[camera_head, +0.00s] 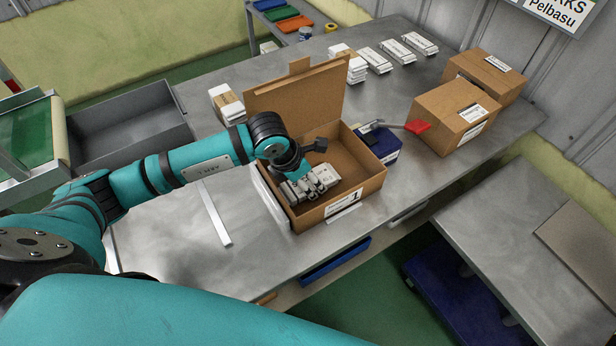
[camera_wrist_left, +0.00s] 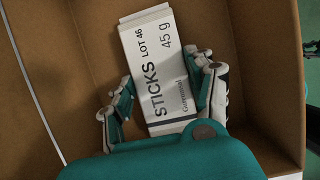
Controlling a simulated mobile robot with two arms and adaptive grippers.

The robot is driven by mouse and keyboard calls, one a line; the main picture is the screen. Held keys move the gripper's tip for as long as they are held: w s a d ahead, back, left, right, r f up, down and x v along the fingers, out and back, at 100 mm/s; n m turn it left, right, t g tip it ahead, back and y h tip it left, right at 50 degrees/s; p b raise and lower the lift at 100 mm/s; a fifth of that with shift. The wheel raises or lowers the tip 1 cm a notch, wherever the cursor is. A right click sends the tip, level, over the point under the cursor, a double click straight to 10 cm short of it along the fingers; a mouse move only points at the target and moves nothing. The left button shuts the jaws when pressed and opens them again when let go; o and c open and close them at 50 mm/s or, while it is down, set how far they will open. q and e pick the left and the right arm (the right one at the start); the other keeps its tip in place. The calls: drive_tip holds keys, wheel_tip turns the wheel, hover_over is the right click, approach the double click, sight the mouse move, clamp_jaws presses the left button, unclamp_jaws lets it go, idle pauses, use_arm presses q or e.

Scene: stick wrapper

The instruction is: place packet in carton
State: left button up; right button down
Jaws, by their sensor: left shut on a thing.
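A white packet (camera_wrist_left: 160,70) printed "STICKS LOT 46, 45 g" shows in the left wrist view. My left gripper (camera_wrist_left: 165,100) has its fingers on both sides of the packet and is shut on it. The open brown carton (camera_head: 368,188), labelled 1, stands on the metal table with its lid raised. In the head view my left gripper (camera_head: 322,182) is inside the carton's opening, near its front left part. The packet is hard to make out there. The carton's walls (camera_wrist_left: 262,60) surround the packet in the wrist view. I cannot tell whether the packet touches the floor.
Closed cartons (camera_head: 450,112) are farther right. White packet stacks (camera_head: 376,60) lie at the back. A grey bin (camera_head: 130,130) is at left. The table front left is mostly clear.

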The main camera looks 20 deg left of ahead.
use_arm(q)
drive_tip(key=o, duration=0.8)
drive_tip(key=shift+c, duration=0.2)
drive_tip(key=o, duration=0.4)
drive_tip(key=b+v, duration=0.1)
drive_tip(key=v, duration=1.1)
drive_tip(key=shift+b, duration=0.35)
use_arm(e)
drive_tip(key=shift+s+f, duration=0.55)
drive_tip(key=shift+f, duration=0.3)
